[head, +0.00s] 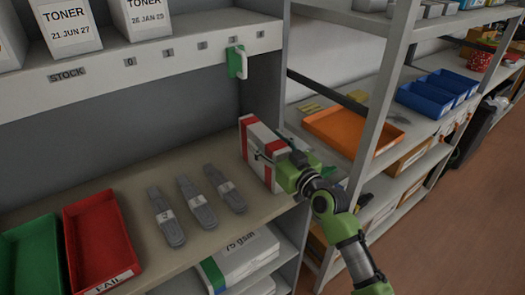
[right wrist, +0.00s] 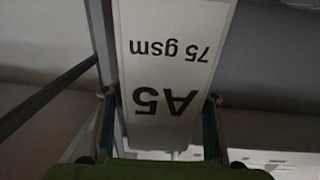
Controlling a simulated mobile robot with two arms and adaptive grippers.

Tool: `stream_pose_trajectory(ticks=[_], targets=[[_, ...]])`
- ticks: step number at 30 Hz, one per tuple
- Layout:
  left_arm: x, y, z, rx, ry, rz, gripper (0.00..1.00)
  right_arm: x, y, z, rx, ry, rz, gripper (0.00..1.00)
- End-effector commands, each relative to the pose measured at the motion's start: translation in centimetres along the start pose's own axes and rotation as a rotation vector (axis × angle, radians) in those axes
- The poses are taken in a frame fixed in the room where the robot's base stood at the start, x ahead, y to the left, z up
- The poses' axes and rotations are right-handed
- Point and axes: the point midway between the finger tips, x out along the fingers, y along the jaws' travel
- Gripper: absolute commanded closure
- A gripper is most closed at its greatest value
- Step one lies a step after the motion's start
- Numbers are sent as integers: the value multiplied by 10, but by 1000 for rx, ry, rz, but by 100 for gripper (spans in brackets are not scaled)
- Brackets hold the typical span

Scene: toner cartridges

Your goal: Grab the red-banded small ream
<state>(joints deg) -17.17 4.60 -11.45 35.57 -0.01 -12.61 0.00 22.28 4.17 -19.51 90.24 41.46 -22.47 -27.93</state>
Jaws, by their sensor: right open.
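The red-banded small ream (head: 250,139) stands at the right end of the middle shelf, white with red bands. My right gripper (head: 273,163) is at its right side and hides part of it. In the right wrist view a white pack face (right wrist: 165,65) reads "A5 75 gsm" upside down, with no red showing there. The open fingers of the right gripper (right wrist: 159,100) stand on either side of its lower part. I cannot tell whether they touch it. My left gripper is not in view.
Grey labelled strips (head: 197,203) lie on the shelf left of the ream, then a red tray (head: 118,255) and a green tray (head: 28,262). A shelf post (head: 388,85) and an orange tray (head: 385,143) are to the right. A green-and-white handle (head: 237,62) hangs above.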

Motion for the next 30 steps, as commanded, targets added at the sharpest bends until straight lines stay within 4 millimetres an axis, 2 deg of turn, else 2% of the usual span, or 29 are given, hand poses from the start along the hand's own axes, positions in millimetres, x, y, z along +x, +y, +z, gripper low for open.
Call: stream_pose_trajectory(ticks=[9, 10, 16, 18, 19, 26, 30], targets=[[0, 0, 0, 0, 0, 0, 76, 6, 0, 1, 1, -1, 0, 46], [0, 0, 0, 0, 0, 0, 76, 6, 0, 1, 1, -1, 0, 48], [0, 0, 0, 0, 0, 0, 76, 6, 0, 1, 1, -1, 0, 100], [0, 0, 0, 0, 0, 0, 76, 6, 0, 1, 1, -1, 0, 100], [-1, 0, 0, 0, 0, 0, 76, 6, 0, -7, 0, 14, 2, 100], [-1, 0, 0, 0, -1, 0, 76, 6, 1, -7, -1, 13, 2, 100], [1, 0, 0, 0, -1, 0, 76, 6, 0, -16, -2, 16, 1, 100]])
